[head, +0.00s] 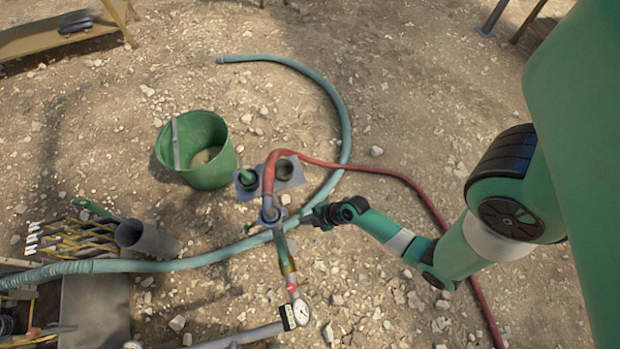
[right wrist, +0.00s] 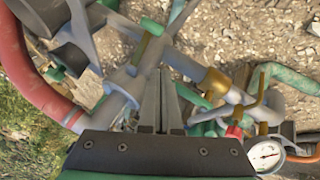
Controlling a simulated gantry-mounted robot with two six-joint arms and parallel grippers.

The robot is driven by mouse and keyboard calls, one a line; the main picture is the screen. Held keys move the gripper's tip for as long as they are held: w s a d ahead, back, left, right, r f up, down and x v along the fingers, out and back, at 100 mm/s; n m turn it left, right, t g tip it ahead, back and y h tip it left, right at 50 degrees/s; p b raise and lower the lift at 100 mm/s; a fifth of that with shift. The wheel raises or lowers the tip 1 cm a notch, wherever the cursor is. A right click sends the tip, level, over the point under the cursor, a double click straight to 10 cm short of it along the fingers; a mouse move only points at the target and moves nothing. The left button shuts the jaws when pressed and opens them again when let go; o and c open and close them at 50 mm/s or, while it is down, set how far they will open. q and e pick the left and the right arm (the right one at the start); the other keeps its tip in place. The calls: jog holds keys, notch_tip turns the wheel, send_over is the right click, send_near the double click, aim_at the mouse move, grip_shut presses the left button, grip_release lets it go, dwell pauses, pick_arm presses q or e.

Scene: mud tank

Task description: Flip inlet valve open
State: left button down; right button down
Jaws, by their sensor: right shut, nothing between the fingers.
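A grey pipe assembly (head: 279,240) runs down the middle of the head view, with a brass fitting (head: 287,267) and a small red part (head: 292,288) below it. In the right wrist view the brass fitting (right wrist: 217,82) and the red part (right wrist: 235,131) sit right of my fingers. Which part is the inlet valve's handle, and its position, I cannot tell. My right gripper (head: 308,216) is close to the right side of the pipe. Its fingers (right wrist: 160,75) are shut and empty in the right wrist view; contact with the pipe is unclear. My left gripper is out of view.
A red hose (head: 380,171) and a green hose (head: 343,115) curve around the pipework. A white gauge (head: 301,312) is at its lower end. A green bucket (head: 208,160) stands at upper left, and a grey cylinder (head: 150,238) lies at left. Open gravel lies at upper right.

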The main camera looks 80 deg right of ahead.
jog(key=d+r, duration=0.1)
jog(key=s+d+r, duration=0.1)
jog(key=shift+r+p, duration=0.35)
dwell(0.4)
